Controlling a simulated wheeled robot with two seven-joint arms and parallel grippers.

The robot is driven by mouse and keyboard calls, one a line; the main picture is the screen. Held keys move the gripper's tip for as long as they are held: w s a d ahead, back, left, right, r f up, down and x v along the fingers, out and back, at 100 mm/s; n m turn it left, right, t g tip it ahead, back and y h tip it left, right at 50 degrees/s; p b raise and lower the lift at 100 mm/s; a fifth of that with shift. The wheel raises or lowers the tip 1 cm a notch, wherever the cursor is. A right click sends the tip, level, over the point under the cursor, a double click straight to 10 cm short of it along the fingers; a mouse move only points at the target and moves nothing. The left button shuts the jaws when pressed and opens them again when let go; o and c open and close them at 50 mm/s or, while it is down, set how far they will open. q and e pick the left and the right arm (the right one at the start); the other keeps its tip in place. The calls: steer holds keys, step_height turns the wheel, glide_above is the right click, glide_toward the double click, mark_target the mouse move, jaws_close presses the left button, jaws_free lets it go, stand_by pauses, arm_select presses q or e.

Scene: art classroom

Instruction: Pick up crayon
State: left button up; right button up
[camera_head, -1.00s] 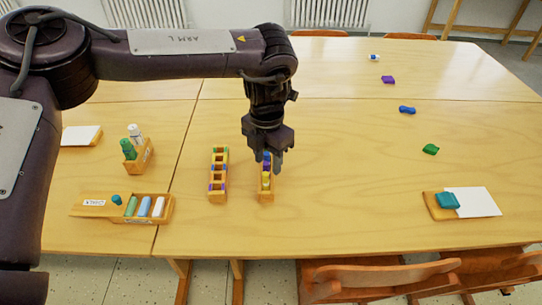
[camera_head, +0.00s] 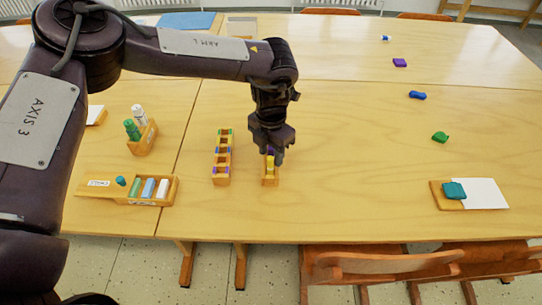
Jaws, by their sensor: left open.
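A small wooden crayon holder (camera_head: 270,183) stands near the middle of the table. A yellow crayon (camera_head: 270,169) shows upright in it, with a bit of purple behind. My left gripper (camera_head: 272,158) points down over the holder, its fingers open at the crayon tops. The fingers hide the far part of the holder, and I cannot tell whether they touch a crayon. A second wooden rack (camera_head: 221,179) with coloured slot edges stands just left; its slots look empty. My right gripper is not in view.
At left are a wooden box (camera_head: 168,190) with chalk sticks and a holder with green and white tubes (camera_head: 139,119). At right are a teal block (camera_head: 454,190) on a board with white paper, and several coloured lumps, one green (camera_head: 440,137). The table between is clear.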

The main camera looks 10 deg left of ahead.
arm_select(q)
jaws_close()
stand_by(0.3)
